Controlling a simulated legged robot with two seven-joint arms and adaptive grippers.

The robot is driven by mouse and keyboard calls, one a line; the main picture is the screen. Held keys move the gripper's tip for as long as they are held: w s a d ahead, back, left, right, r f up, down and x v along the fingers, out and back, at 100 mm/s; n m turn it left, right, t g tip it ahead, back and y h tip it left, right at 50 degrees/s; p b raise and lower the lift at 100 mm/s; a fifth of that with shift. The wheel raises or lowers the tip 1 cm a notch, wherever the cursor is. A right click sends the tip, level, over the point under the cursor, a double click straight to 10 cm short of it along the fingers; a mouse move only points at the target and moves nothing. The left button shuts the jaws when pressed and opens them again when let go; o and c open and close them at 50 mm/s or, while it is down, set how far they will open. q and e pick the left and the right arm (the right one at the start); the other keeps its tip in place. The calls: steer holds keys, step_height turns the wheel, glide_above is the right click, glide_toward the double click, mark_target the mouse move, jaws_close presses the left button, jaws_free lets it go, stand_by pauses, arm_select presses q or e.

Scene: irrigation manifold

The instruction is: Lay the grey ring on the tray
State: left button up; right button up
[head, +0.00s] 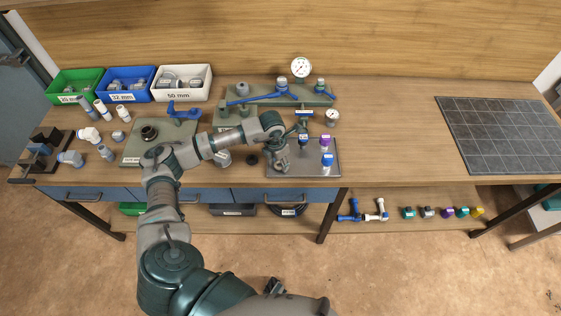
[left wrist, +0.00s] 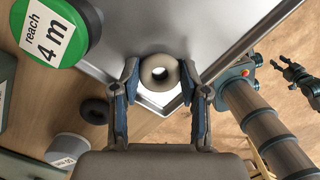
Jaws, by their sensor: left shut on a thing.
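The grey ring (left wrist: 160,73) sits between the fingertips of my left gripper (left wrist: 163,80) in the left wrist view, and the gripper is shut on it. The metal tray (head: 318,169) lies near the front edge of the bench. In the head view my left gripper (head: 280,164) is over the left part of the tray, and the ring cannot be made out there. The tray (left wrist: 215,50) shows behind the ring in the wrist view; the gap between them is hard to judge. My right gripper (head: 274,287) is low, away from the bench, too small to read.
A purple-capped fitting (head: 326,142) and a blue-capped fitting (head: 327,160) stand on the tray's right part. A dark ring (head: 251,160) lies on the bench left of the tray. A green-topped thing (left wrist: 50,35) is close in the wrist view.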

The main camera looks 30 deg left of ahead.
mark_target(279, 166)
arm_select(q)
steer(key=shift+s+a+f, duration=0.1)
steer(key=shift+a+f, duration=0.1)
steer(key=shift+f, duration=0.2)
steer(key=o, duration=0.5)
steer(key=shift+s+d, duration=0.1)
steer(key=shift+d, duration=0.55)
steer(key=shift+a+r, duration=0.2)
steer(key=shift+r, duration=0.25)
steer(key=r, duration=0.8)
steer(key=s+r, duration=0.1)
steer(key=r, duration=0.3)
steer(key=shift+a, duration=0.35)
steer(key=shift+w+a+f, duration=0.1)
steer(key=shift+a, duration=0.05)
arm_select(e)
steer(key=shift+a, duration=0.1)
